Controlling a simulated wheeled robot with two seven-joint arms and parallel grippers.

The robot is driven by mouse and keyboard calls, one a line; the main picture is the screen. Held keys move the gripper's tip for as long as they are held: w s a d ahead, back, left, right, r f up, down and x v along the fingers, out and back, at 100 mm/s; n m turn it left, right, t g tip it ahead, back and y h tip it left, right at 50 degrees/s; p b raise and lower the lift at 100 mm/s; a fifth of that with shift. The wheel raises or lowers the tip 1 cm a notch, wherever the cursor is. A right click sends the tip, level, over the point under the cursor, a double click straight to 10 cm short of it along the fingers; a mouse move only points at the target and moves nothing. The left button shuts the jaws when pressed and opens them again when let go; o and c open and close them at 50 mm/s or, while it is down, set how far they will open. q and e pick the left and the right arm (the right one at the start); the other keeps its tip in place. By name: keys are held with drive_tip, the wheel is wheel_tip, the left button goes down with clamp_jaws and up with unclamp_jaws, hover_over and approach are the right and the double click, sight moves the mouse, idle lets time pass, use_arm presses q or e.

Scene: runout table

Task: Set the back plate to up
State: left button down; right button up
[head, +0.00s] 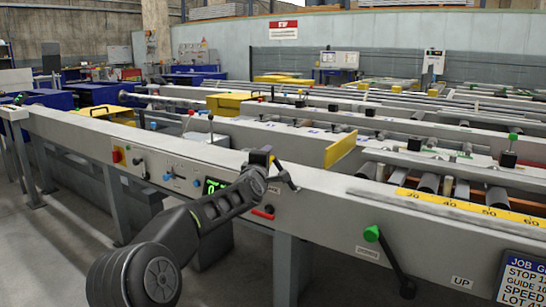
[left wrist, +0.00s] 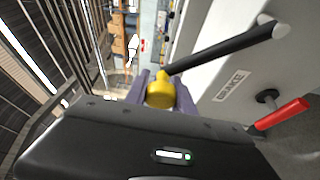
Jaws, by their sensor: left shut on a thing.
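My left gripper (head: 268,160) reaches the front face of the long grey machine (head: 330,195). In the left wrist view, its jaws (left wrist: 160,98) are shut on the yellow knob (left wrist: 160,92) of a black lever (left wrist: 225,48). A label beside this lever reads BRAKE (left wrist: 229,86). A separate lever with a green end (head: 372,233) stands to the right on the same face, its black arm (head: 396,268) slanting down to the right. A plate marked UP (head: 461,282) is to its right. I cannot tell which part is the back plate. My right gripper is not in view.
A red handle (head: 263,212) sticks out close below the gripper; it also shows in the wrist view (left wrist: 283,114). A yellow upright plate (head: 340,150) and rollers (head: 428,183) are on top. A job sign (head: 522,281) stands at the right. Floor is clear at lower left.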

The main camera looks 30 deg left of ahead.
use_arm(q)
drive_tip(key=shift+a+f+n, duration=0.3)
drive_tip(key=shift+a+n, duration=0.1)
drive_tip(key=c, duration=1.1)
unclamp_jaws()
drive_tip(key=shift+f, duration=0.1)
drive_tip(key=b+v, duration=0.1)
drive_tip(key=v, duration=0.7)
drive_tip(key=shift+b, duration=0.3)
